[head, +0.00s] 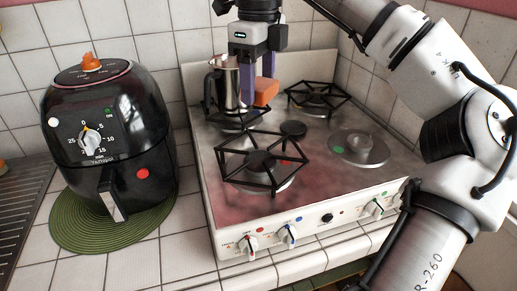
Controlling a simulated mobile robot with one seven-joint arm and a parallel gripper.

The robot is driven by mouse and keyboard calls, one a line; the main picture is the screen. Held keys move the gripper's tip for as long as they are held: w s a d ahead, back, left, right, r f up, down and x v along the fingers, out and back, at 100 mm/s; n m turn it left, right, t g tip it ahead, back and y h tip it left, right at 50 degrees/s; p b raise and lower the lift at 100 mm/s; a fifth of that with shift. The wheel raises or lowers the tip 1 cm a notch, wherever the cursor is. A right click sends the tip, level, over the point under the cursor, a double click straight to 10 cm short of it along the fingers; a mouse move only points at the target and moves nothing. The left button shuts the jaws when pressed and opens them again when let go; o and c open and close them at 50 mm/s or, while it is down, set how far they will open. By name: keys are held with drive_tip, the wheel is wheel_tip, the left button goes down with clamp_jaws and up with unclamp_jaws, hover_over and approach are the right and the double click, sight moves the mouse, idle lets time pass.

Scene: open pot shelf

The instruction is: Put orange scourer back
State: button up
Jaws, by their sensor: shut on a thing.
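My gripper (256,92) points down over the back left part of the stove, its two purple fingers shut on the orange scourer (265,91). The scourer is a small orange block at the fingertips, apparently held above the stove top. One finger hides part of it. The exact gap below the scourer cannot be told from this one view.
A steel pot (227,84) stands just left of my gripper on the white stove (205,165). Black pan supports (262,160) rise from the hob. A black air fryer (105,125) with an orange thing on top stands left on a green mat (75,230).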

wheel_tip(320, 180, down, 11)
drive_tip(key=shift+s+f+p, duration=0.1)
drive_tip(key=shift+f+p, duration=0.1)
drive_tip(key=shift+p, duration=0.5)
drive_tip(key=shift+f, duration=0.35)
drive_tip(key=shift+f+b, duration=0.4)
drive_tip(key=shift+f, duration=0.05)
drive_tip(key=o, duration=0.9)
drive_tip(key=shift+r, duration=0.1)
drive_tip(key=shift+o, duration=0.2)
drive_tip(key=shift+r, duration=0.1)
drive_tip(key=shift+r+p, duration=0.3)
drive_tip(key=shift+p, duration=0.1)
wheel_tip(320, 180, up, 12)
drive_tip(key=shift+b, duration=0.6)
